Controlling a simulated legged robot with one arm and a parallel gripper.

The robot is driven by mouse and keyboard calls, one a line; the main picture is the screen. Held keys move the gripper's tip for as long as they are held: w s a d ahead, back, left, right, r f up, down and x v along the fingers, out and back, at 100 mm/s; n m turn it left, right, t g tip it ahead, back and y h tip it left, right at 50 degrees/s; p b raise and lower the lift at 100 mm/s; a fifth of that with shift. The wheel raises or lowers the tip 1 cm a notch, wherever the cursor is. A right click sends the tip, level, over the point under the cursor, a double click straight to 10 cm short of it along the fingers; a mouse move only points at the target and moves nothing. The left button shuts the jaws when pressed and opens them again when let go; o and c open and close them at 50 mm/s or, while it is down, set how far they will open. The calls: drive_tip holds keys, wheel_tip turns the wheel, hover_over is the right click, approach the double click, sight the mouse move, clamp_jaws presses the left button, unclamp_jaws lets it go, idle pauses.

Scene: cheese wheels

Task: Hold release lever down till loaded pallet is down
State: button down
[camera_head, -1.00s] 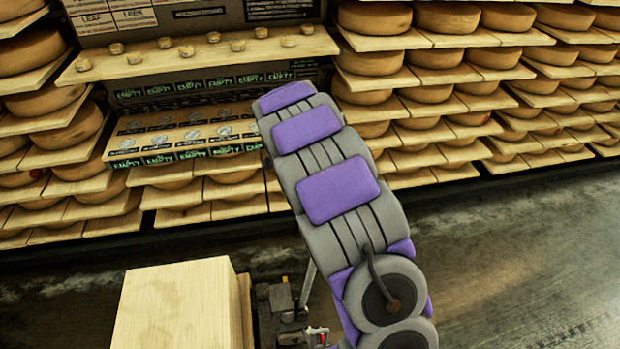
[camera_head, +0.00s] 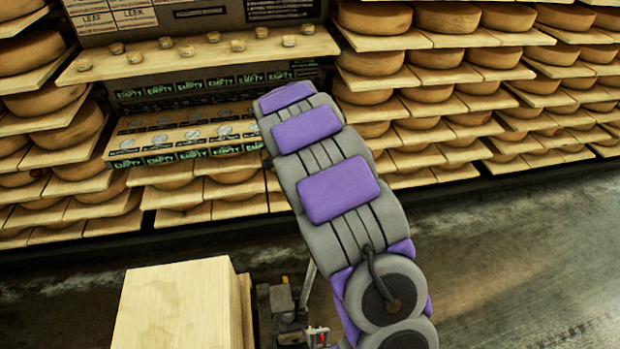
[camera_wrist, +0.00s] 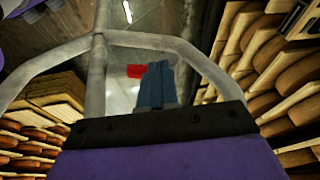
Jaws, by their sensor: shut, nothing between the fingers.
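In the wrist view my gripper (camera_wrist: 156,84) is shut, its blue-grey fingers together and empty. A small red piece (camera_wrist: 135,71), perhaps the release lever, shows just left of the fingertips; I cannot tell whether they touch. A grey tubular handle frame (camera_wrist: 97,75) crosses in front of the camera. In the head view a dark truck mechanism (camera_head: 285,312) with a small red and pale part (camera_head: 318,335) stands at the bottom middle. Beside it on the left is a pale wooden load (camera_head: 180,305). The pallet under it is out of view. My arm hides the gripper there.
Shelves of cheese wheels (camera_head: 440,90) fill the back and right. A display shelf (camera_head: 200,55) with small jars and a row of "EMPTY" labels stands at the back left. The concrete floor (camera_head: 520,260) on the right is clear.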

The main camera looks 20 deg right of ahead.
drive_tip(key=shift+r, duration=0.1)
idle(0.4)
drive_tip(key=shift+r, duration=0.75)
drive_tip(key=p+v, duration=0.1)
drive_tip(key=v, duration=1.6)
drive_tip(key=shift+a, duration=0.15)
